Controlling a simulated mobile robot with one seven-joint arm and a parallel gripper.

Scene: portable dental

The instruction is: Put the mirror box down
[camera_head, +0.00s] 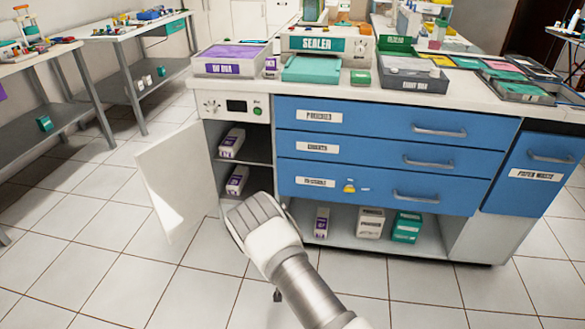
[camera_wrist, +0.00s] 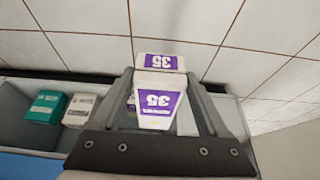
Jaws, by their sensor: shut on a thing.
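The mirror box (camera_wrist: 160,105) is white with a purple label reading 35, upside down in the wrist view. My gripper (camera_wrist: 159,78) is shut on it, with one dark finger on each side. In the head view my arm and hand (camera_head: 262,228) are in front of the cabinet's open left compartment and low shelf; the held box and the fingers are hidden there. Similar white and purple boxes stand in the open compartment, one on the upper shelf (camera_head: 232,143) and one below it (camera_head: 237,181).
The compartment's white door (camera_head: 172,184) stands open to the left. The low shelf under the blue drawers holds a purple-labelled box (camera_head: 321,223), a white box (camera_head: 370,223) and a green box (camera_head: 407,227). The counter top is crowded with trays and the sealer (camera_head: 318,45). The floor in front is clear.

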